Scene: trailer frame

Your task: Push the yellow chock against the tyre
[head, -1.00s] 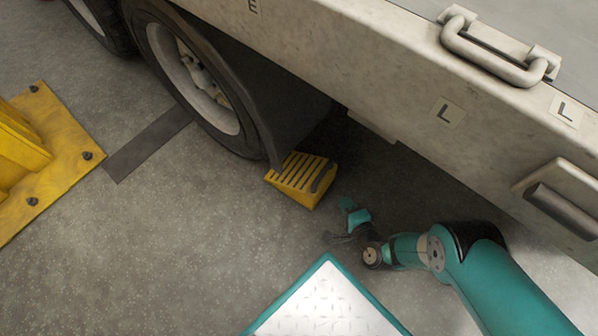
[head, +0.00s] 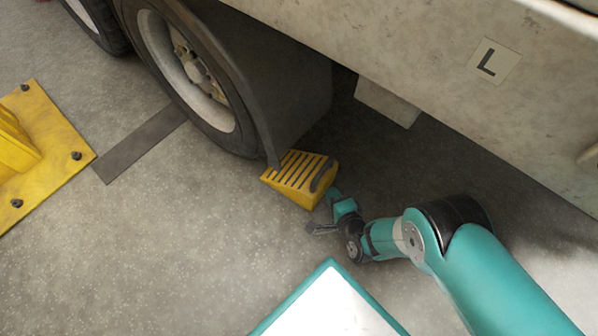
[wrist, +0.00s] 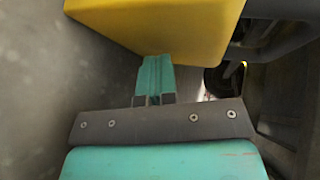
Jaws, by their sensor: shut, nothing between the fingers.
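The yellow chock (head: 298,179) lies on the floor just to the right of the tyre (head: 203,85), with dark slots across its sloped top. Its left end is close to the tyre's lower edge; whether they touch I cannot tell. My gripper (head: 333,198) is shut and empty, low at the chock's right end. In the wrist view the shut teal fingers (wrist: 156,75) reach up to the chock's yellow face (wrist: 160,30) and appear to meet it.
A yellow bolted base plate (head: 60,140) stands at the far left. A dark strip (head: 140,150) lies on the floor.

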